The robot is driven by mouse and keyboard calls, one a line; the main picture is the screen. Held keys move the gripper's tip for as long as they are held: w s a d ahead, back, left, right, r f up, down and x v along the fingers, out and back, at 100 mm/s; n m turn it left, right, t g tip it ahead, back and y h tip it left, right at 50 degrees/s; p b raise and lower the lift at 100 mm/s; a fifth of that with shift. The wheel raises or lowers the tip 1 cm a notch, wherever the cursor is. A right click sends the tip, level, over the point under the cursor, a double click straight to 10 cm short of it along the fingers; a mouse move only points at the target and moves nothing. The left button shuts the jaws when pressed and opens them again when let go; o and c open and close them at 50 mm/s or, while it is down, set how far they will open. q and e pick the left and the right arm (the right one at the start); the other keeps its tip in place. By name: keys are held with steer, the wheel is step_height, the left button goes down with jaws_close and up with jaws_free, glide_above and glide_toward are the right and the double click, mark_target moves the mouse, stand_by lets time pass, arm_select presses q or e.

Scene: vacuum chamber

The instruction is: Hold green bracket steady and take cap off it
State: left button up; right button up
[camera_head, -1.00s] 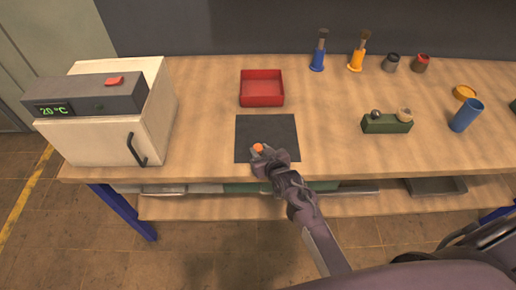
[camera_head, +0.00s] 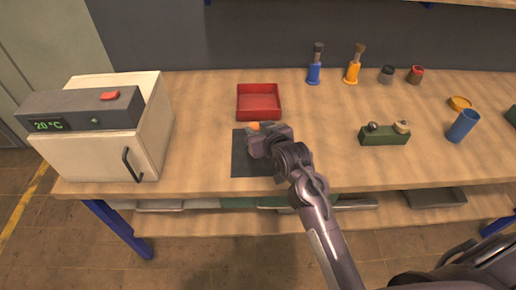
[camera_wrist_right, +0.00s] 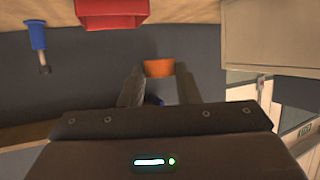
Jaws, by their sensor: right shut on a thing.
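A green block (camera_head: 385,138), which looks like the green bracket, stands on the right half of the bench. A dark round knob (camera_head: 372,127) and a beige round piece (camera_head: 402,126) sit on its top; I cannot tell which is the cap. My right gripper (camera_head: 254,131) is far left of it, above the far edge of the dark mat. It is shut on a small orange piece (camera_head: 253,127), which also shows between the fingertips in the right wrist view (camera_wrist_right: 158,68). The fingers hide part of it. My left gripper is not in view.
A red tray (camera_head: 259,116) lies just beyond the dark mat (camera_head: 242,165). A white cabinet (camera_head: 85,150) stands at the left. Blue and yellow bottles, small jars, a yellow lid (camera_head: 460,102) and a blue cup (camera_head: 463,126) stand right. Bench between mat and green block is clear.

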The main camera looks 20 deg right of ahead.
mark_target(258, 170)
steer(key=shift+r, duration=1.95)
step_height(258, 170, down, 18)
steer(key=shift+r+p, duration=0.1)
steer(key=shift+p, duration=0.55)
steer(key=shift+f+p, duration=0.35)
steer(key=shift+f, duration=0.6)
steer(key=shift+f, duration=0.2)
steer(key=o, duration=1)
